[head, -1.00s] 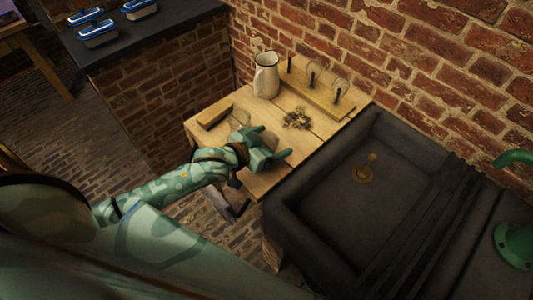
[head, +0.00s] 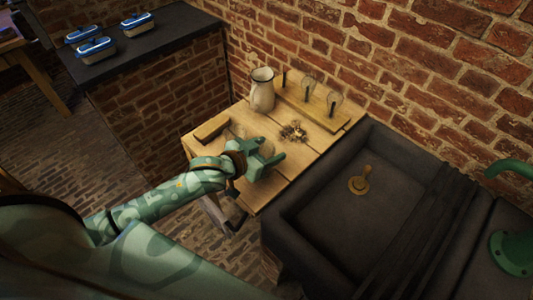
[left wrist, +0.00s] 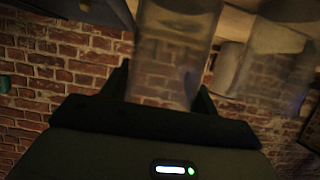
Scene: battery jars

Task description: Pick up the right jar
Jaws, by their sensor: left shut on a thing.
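My left gripper (head: 267,156) is over the near part of the wooden table (head: 292,166), shut on a clear glass jar. In the left wrist view this right jar (left wrist: 172,55) stands out between the two dark fingers. In the head view it is mostly hidden by the gripper, and I cannot tell whether it touches the table. A second clear jar (left wrist: 265,62) shows blurred beside it in the left wrist view. My right gripper is not in view.
A white pitcher (head: 262,92), a wooden stand with glass bulbs (head: 312,107), a small pile of bits (head: 294,131) and a wooden block (head: 212,129) are on the table. A dark sink (head: 325,190) adjoins it. Blue-lidded containers (head: 95,48) sit on the far counter.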

